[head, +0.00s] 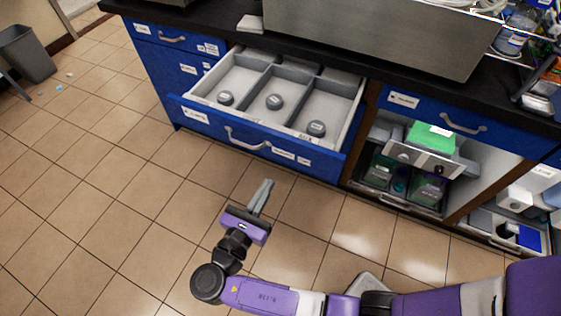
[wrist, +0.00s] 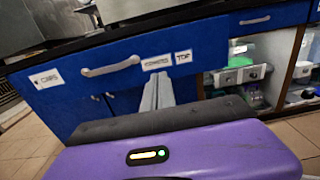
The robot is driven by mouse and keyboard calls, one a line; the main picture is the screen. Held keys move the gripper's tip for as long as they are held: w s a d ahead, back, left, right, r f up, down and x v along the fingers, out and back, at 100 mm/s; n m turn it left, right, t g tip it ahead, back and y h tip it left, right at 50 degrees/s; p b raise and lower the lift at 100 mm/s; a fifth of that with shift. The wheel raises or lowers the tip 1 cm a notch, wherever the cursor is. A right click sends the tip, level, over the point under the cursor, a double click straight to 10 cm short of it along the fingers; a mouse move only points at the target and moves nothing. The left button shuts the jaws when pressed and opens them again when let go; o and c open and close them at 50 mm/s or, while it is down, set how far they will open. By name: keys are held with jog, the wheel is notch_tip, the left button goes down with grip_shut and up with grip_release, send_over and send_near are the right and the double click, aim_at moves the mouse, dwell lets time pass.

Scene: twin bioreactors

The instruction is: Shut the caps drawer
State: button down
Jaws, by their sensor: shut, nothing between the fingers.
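The caps drawer (head: 254,145) is the wide blue drawer under the black counter, and it stands pulled out in the head view. Its light grey inside has three compartments, each with a dark round cap near the front. Its front also shows in the wrist view (wrist: 130,88), with a "CAPS" label at the left and a pale bar handle (wrist: 110,67). My gripper (head: 264,188) is shut and empty. It is in front of the drawer, apart from it in the head view, with its fingers pointing toward the drawer front. In the wrist view the fingertips (wrist: 160,78) overlap the front below its labels; the gap cannot be told.
A blue drawer (head: 441,112) to the right is shut above an open bay with a green-topped box (head: 430,138). A metal box (head: 380,30) stands on the counter. A grey bin (head: 26,52) is at the far left. The tiled floor before the drawer is clear.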

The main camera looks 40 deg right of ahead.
aim_at(325, 85)
jog(key=x, duration=0.9)
jog(key=shift+a, duration=0.1)
jog(key=shift+w+d, duration=0.1)
jog(key=shift+d, duration=0.25)
jog(key=b+x, duration=0.2)
jog(key=x, duration=0.9)
jog(key=b+x, duration=0.1)
jog(key=x, duration=0.9)
jog(key=b+x, duration=0.2)
jog(key=x, duration=0.9)
jog(key=shift+w+d+f+b, duration=0.1)
jog(key=shift+d+f+b, duration=0.2)
jog(key=shift+d+b, duration=0.05)
jog(key=shift+w+d+r, duration=0.1)
jog(key=shift+w+d, duration=0.15)
jog(key=shift+d, duration=0.35)
jog(key=shift+d+r+b, duration=0.1)
jog(key=shift+r+b, duration=0.05)
jog(key=shift+b, duration=0.15)
jog(key=shift+d+r, duration=0.1)
jog(key=shift+d, duration=0.05)
